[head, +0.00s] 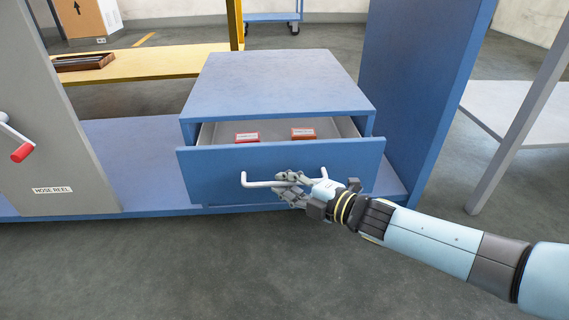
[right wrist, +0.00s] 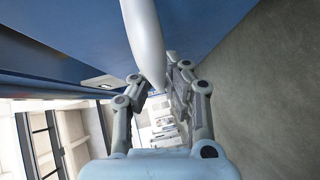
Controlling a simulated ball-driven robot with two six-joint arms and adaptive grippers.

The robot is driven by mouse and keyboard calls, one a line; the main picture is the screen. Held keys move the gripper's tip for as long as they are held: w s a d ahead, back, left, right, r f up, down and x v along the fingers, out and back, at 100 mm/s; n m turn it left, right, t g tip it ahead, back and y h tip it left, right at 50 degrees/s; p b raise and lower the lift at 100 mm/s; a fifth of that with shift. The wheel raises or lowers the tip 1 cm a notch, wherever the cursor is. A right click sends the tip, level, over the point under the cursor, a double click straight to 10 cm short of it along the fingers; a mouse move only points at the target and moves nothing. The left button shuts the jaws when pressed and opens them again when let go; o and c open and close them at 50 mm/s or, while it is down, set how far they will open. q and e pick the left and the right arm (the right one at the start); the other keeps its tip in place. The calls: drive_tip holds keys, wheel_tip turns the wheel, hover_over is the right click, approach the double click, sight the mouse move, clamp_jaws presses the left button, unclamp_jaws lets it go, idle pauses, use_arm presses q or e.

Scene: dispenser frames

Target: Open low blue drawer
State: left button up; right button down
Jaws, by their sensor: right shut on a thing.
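The low blue drawer (head: 230,175) sits in a blue cabinet (head: 280,85) and is partly open, its front standing out from the cabinet. Two small red boxes (head: 246,137) (head: 303,133) lie inside it. A white bar handle (head: 262,184) crosses the drawer front. My right gripper (head: 290,184) is shut on the handle near its middle. In the right wrist view the handle (right wrist: 143,40) passes between the fingers, with the blue drawer front (right wrist: 80,30) beside it. My left gripper is not in view.
A grey panel labelled HOSE REEL (head: 60,150) with a red-gripped crank (head: 22,151) stands at left. A tall blue upright (head: 415,90) stands close at the cabinet's right. The floor (head: 200,270) before the drawer is clear.

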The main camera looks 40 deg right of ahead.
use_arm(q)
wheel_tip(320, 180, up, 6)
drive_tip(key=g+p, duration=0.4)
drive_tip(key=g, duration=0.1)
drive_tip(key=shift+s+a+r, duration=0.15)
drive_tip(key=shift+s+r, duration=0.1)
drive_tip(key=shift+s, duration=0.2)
use_arm(e)
drive_tip(key=s+a, duration=0.8)
drive_tip(key=s, duration=0.5)
drive_tip(key=shift+s+a+r, duration=0.15)
drive_tip(key=shift+s+a, duration=0.15)
drive_tip(key=shift+s, duration=0.1)
drive_tip(key=c, duration=1.4)
unclamp_jaws()
drive_tip(key=shift+s, duration=0.1)
drive_tip(key=v, duration=1.2)
